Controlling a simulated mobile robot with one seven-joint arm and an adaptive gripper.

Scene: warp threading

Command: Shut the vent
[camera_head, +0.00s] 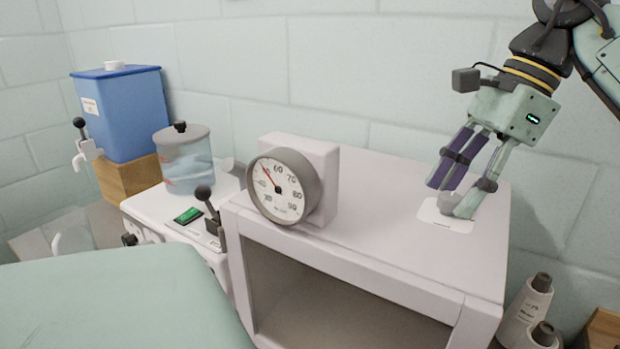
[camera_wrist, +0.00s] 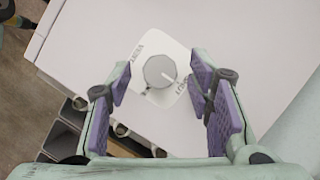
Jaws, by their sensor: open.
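A round grey knob (camera_wrist: 159,71) sits on a white label plate (camera_wrist: 146,49) on top of the white cabinet (camera_head: 385,215). A pale mark on the knob points toward the right, lower side in the wrist view. Small lettering lies on both sides of the knob, too small to read surely. The knob (camera_head: 447,197) is partly hidden by the fingers in the head view. My gripper (camera_head: 453,193) points down over the knob. It is open, with one purple-padded finger on each side; in the wrist view (camera_wrist: 160,82) both fingers look apart from the knob.
A round dial gauge (camera_head: 283,187) stands on the cabinet's left part, its red needle toward the upper left. Left are a lever (camera_head: 209,205), a lidded clear pot (camera_head: 186,162) and a blue tank (camera_head: 121,113). White bottles (camera_head: 527,305) stand at lower right. A wall is behind.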

